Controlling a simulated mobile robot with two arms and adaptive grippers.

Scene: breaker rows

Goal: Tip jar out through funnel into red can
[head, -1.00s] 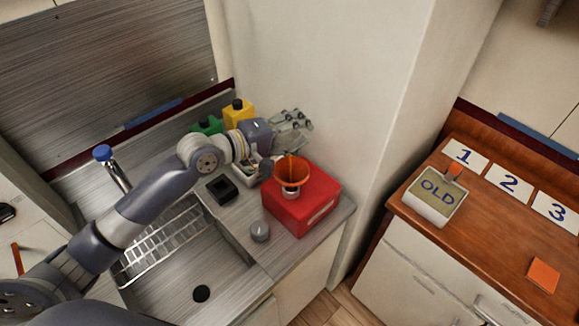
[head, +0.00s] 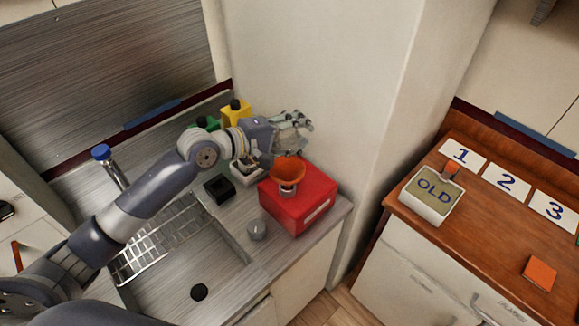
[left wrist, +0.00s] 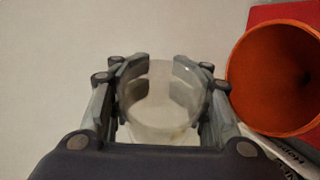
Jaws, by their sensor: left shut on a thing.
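My left gripper (head: 293,132) is raised at the wall, just behind and above the orange funnel (head: 289,170). In the left wrist view its fingers (left wrist: 160,85) are shut around a clear glass jar (left wrist: 163,97). The jar looks mostly see-through, with a faint yellowish trace low on it; I cannot tell how much is inside. The funnel stands upright on top of the red can (head: 318,188); its wide mouth lies right of the jar in the left wrist view (left wrist: 280,75). My right gripper is in neither view.
A yellow can (head: 237,113) and a green can (head: 207,122) stand behind my left arm. A black square holder (head: 219,189) and a grey knob (head: 257,230) are left of the red can. The sink (head: 185,285) lies in front.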

